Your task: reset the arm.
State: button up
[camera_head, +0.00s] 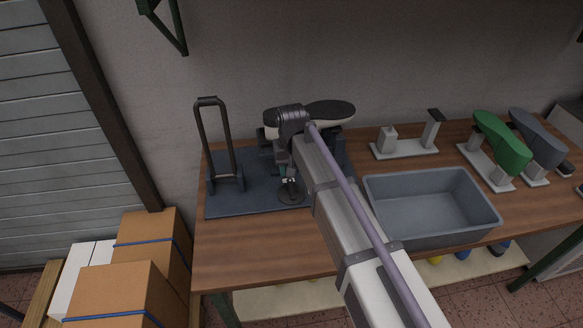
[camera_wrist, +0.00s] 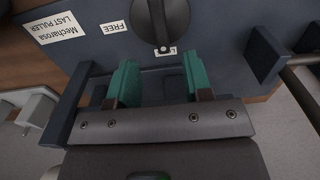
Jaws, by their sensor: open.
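My gripper (camera_wrist: 157,88) shows in the wrist view with its two teal fingers apart and nothing between them. In the head view my gripper (camera_head: 284,174) is at the end of my arm, low over the dark blue base plate of the last puller (camera_head: 232,199). A round dark part with a small pale knob (camera_wrist: 163,28) is just beyond the fingertips in the wrist view. A dark-soled shoe form (camera_head: 330,109) sits behind my wrist, and my arm hides part of the puller. Whether the fingers touch anything cannot be told.
An upright bar handle (camera_head: 229,135) stands on the plate's left. A grey bin (camera_head: 432,205) is at the right. The table's (camera_head: 245,250) front left is clear.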

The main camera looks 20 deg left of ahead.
notch_tip(320, 180, up, 3)
jog(key=shift+p, duration=0.55)
jog(key=s+d+m, duration=0.1)
jog(key=s+d, duration=0.3)
jog(key=d, duration=0.8)
jog(key=s+d+m, duration=0.2)
jog(key=s+d, duration=0.3)
jog(key=d, duration=0.7)
jog(key=s+d+m, duration=0.2)
jog(key=s+d, duration=0.2)
jog(key=d, duration=0.9)
jog(key=shift+s, duration=0.35)
